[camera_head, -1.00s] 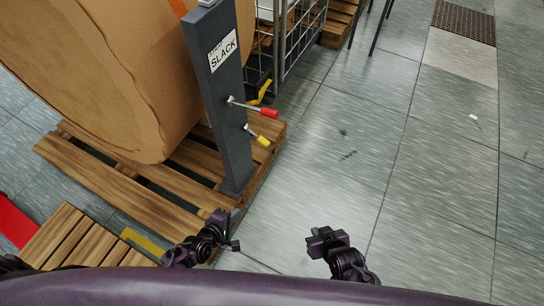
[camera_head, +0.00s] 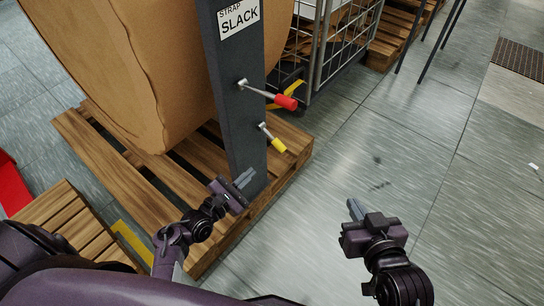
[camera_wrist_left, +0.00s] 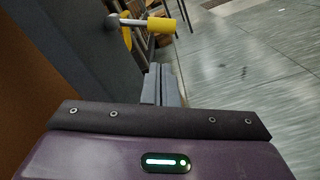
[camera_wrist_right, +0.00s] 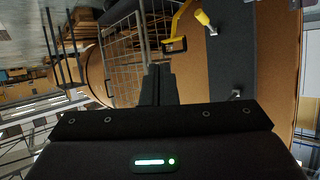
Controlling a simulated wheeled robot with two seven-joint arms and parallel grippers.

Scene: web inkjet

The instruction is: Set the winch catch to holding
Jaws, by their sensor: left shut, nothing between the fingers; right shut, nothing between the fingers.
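A dark grey post (camera_head: 238,120) stands at the pallet's edge, with a sign (camera_head: 239,17) reading "STRAP SLACK". A red-handled lever (camera_head: 284,101) sticks out from it to the right, slightly downward. Below it is a shorter yellow-handled lever (camera_head: 278,145), tilted down to the right. The frames do not show which lever is the winch catch. My left gripper (camera_head: 246,178) is shut and empty, below the yellow lever; its handle (camera_wrist_left: 161,25) shows beyond the fingertips in the left wrist view. My right gripper (camera_head: 354,208) is shut and empty, over open floor, right of the post and apart from both levers.
A large brown roll (camera_head: 150,70) stands on a wooden pallet (camera_head: 115,155) behind the post. A wire cage cart (camera_head: 335,45) is just beyond, with a yellow part (camera_head: 290,87) near its base. A slatted wooden platform (camera_head: 60,205) lies at left.

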